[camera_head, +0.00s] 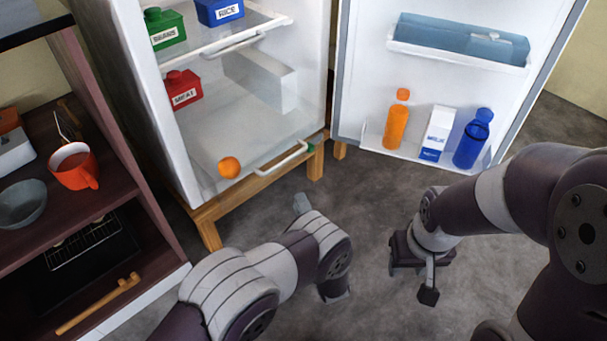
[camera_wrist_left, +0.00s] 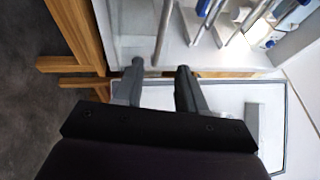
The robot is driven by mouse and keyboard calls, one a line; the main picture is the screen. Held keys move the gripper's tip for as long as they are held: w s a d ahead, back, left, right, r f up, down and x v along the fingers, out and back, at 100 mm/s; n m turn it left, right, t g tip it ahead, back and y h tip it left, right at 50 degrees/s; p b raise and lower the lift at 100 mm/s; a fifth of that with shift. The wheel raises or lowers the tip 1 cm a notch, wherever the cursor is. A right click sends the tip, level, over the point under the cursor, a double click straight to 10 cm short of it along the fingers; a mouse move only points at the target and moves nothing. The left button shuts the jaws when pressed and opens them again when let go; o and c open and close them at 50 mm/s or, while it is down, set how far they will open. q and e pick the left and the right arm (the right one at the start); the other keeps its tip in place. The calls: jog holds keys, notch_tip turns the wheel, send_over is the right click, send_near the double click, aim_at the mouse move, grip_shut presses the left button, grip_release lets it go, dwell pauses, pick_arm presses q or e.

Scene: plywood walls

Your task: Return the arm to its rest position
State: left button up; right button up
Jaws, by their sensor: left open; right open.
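My left arm comes in from the bottom left in the head view, in front of the open fridge (camera_head: 250,120). The left gripper (camera_head: 302,204) is mostly hidden behind its own wrist there. In the left wrist view its two fingers (camera_wrist_left: 160,70) stand apart with nothing between them, and the fridge and its wooden stand lie beyond. My right arm reaches in from the right. The right gripper (camera_head: 427,292) hangs over the floor below the fridge door, open, with no object seen in it.
The fridge door (camera_head: 360,100) stands open, with an orange bottle (camera_head: 397,122), a white carton (camera_head: 437,134) and a blue bottle (camera_head: 471,142). An orange (camera_head: 229,167) lies inside the fridge, low down. A cabinet (camera_head: 100,220) with a red mug (camera_head: 74,168) stands left. Bare floor (camera_head: 385,200) lies between the arms.

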pick_arm(q)
jog(key=s+d+f+n+g+h+p, duration=0.2)
jog(key=s+d+f+n+g+h, duration=0.3)
jog(key=f+g+h, duration=0.45)
jog(key=s+a+r+n+g+y+p, duration=0.15)
jog(key=s+a+r+n+g, duration=0.3)
jog(key=s+a+r, duration=0.6)
jog(key=s+a+r+n+g+y+p, duration=0.1)
jog(key=s+a+r+n+g+p, duration=0.35)
jog(key=r, duration=0.85)
jog(key=s+a+r+t, duration=0.2)
jog(key=a+r, duration=0.5)
jog(key=r, duration=0.1)
notch_tip(320, 180, up, 36)
jog(key=p, duration=3.7)
jog(key=shift+w+d+r+g+p, duration=0.15)
jog(key=shift+w+d+g+p, duration=0.1)
jog(key=shift+g+p, duration=0.15)
